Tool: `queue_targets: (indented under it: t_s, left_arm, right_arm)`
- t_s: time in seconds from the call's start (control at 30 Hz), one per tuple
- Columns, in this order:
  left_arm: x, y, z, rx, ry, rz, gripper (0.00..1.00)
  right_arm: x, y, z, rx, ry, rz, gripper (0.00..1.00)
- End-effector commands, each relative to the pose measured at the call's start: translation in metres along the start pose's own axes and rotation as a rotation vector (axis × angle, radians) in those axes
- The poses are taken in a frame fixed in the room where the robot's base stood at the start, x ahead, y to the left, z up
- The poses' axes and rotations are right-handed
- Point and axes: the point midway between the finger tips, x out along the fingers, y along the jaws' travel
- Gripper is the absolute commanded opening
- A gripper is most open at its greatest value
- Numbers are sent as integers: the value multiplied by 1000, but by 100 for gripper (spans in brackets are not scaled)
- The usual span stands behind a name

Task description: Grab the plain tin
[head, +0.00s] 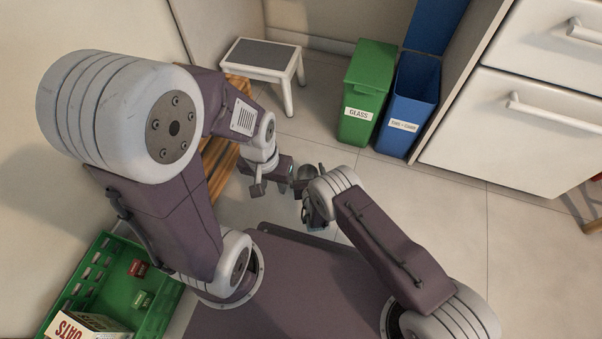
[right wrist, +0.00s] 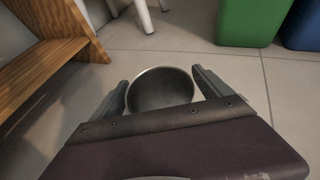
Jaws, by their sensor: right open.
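A plain grey metal tin (right wrist: 160,90) with a lighter round rim and no label in sight is in the middle of the right wrist view. A small part of what looks like the tin shows in the head view (head: 306,170). My right gripper (right wrist: 161,82) is open, with one finger on each side of the tin. I cannot tell whether the fingers touch it. In the head view my right gripper (head: 306,184) is mostly hidden by its own wrist. My left gripper (head: 269,187) is close by on the left, partly hidden, and its opening is unclear.
A green crate (head: 166,305) at the lower left holds an oats box (head: 82,328), a small red item (head: 139,268) and a small green item (head: 142,299). A grey-topped stool (head: 263,54), a green glass bin (head: 368,85) and a blue bin (head: 412,95) stand behind.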

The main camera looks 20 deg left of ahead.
Motion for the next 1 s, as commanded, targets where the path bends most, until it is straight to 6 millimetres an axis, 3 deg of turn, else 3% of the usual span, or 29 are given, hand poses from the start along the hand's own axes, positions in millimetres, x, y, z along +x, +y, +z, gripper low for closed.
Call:
queue_targets:
  t_s: [0.27,0.5,0.77,0.87,1.0]
  left_arm:
    - [1,0,0,0,0,0,36]
    - [1,0,0,0,0,0,36]
    - [-1,0,0,0,0,0,36]
    - [-10,0,-1,0,0,0,36]
    - [-36,1,-4,0,0,0,36]
  right_arm:
    - [0,-2,-2,-1,1,2,89]
    - [0,-2,-2,-1,0,2,25]
    - [-1,-2,0,-1,0,2,23]
    - [-5,-2,10,-1,0,2,23]
    - [-16,-2,38,0,-1,2,23]
